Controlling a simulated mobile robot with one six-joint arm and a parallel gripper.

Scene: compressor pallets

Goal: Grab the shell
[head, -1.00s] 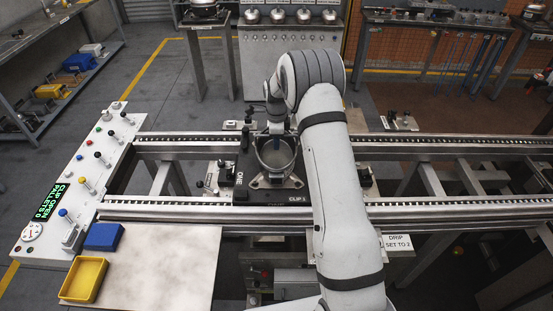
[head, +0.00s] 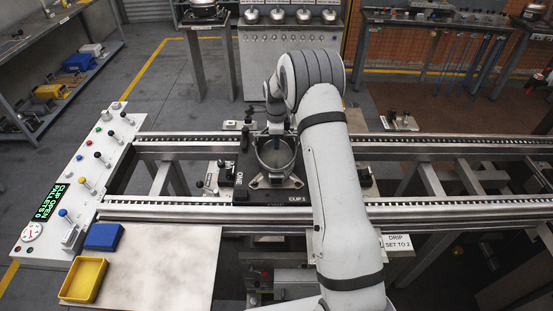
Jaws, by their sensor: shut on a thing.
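The shell (head: 275,158) is a grey, open-topped metal cup. It stands upright on the dark pallet (head: 262,197) between the conveyor rails, in the middle of the head view. My gripper (head: 276,140) reaches down from behind at the shell's back rim and is shut on it. The fingertips are small and partly hidden inside and behind the rim. A light metal bracket lies around the foot of the shell, and the shell still appears seated there.
Two rails (head: 440,208) run left to right. A control panel (head: 78,182) with levers and a "CLIP OPEN" display stands left. Blue (head: 104,236) and yellow (head: 83,280) bins sit at the front left. Small knobbed fittings flank the pallet.

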